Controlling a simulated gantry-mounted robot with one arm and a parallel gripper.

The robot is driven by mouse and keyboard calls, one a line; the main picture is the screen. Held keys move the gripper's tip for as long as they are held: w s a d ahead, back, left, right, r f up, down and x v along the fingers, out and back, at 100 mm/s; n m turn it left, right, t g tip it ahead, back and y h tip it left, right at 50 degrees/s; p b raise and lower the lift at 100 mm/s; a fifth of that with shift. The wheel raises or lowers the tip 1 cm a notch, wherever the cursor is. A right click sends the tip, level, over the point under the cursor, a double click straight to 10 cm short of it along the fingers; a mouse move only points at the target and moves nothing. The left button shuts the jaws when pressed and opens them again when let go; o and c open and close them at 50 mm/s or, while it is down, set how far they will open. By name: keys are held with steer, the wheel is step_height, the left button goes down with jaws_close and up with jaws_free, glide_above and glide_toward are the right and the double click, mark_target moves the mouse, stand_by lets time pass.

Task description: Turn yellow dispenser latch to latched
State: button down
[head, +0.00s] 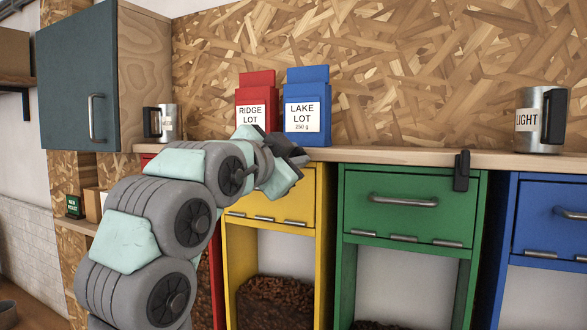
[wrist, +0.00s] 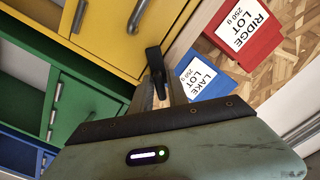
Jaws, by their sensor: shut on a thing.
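The yellow dispenser (head: 268,207) stands under the counter, left of the green one. Its black latch (wrist: 154,60) shows in the wrist view at the dispenser's edge by the counter. My gripper (wrist: 160,90) is shut on this latch, with its fingers on either side of it. In the head view my gripper (head: 292,160) is at the top right of the yellow dispenser and hides the latch there. I cannot tell the latch's exact angle from these views.
A red Ridge Lot bag (head: 257,98) and a blue Lake Lot bag (head: 307,106) stand on the counter (head: 400,155) just behind my gripper. The green dispenser (head: 410,207) has its own black latch (head: 462,171). A mug (head: 538,121) stands at the right.

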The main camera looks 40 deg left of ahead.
steer(key=n+b, duration=0.5)
steer(key=shift+d+f, duration=0.1)
steer(key=shift+f, duration=0.1)
steer(key=shift+r+n+b, duration=0.2)
steer(key=shift+n+b, duration=0.85)
steer(key=shift+n, duration=0.65)
steer(key=c, duration=1.5)
jaws_free()
steer(key=b+v, duration=0.1)
steer(key=v, duration=0.9)
steer(key=shift+s, duration=0.35)
